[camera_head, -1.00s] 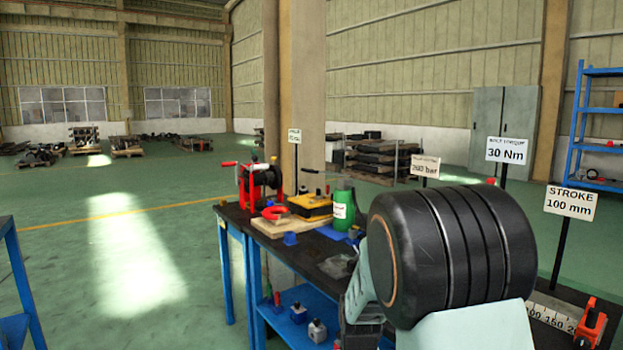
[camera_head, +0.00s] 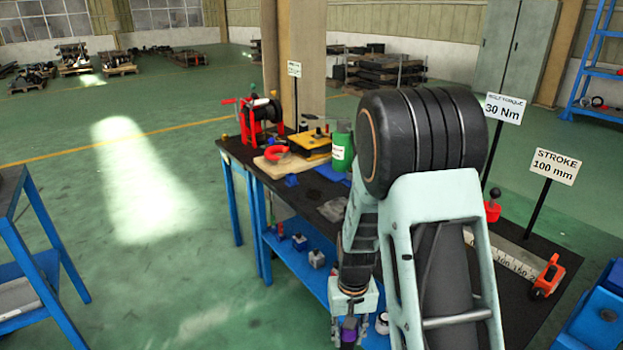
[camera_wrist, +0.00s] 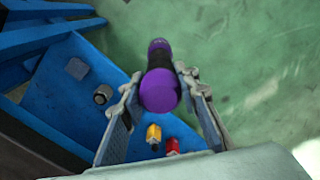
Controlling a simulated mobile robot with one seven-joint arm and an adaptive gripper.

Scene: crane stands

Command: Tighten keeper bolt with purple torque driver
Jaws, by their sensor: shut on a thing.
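The purple torque driver (camera_wrist: 160,92) is clamped between the two fingers of my gripper (camera_wrist: 156,80) in the wrist view, its purple round end towards the camera and its dark shaft pointing away. In the head view my gripper (camera_head: 355,308) hangs low in front of the bench, and a bit of the purple driver (camera_head: 348,332) shows below it. The driver's tip is not clear. I cannot pick out the keeper bolt in either view. A sign reading 30 Nm (camera_head: 503,108) stands at the bench's right.
The black-topped bench (camera_head: 235,155) carries a red reel stand (camera_head: 262,118), a yellow case (camera_head: 308,144) and a green bottle (camera_head: 342,150). Its blue lower shelf (camera_wrist: 60,105) holds small blocks. A blue stand (camera_head: 52,268) is at left; open floor lies between.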

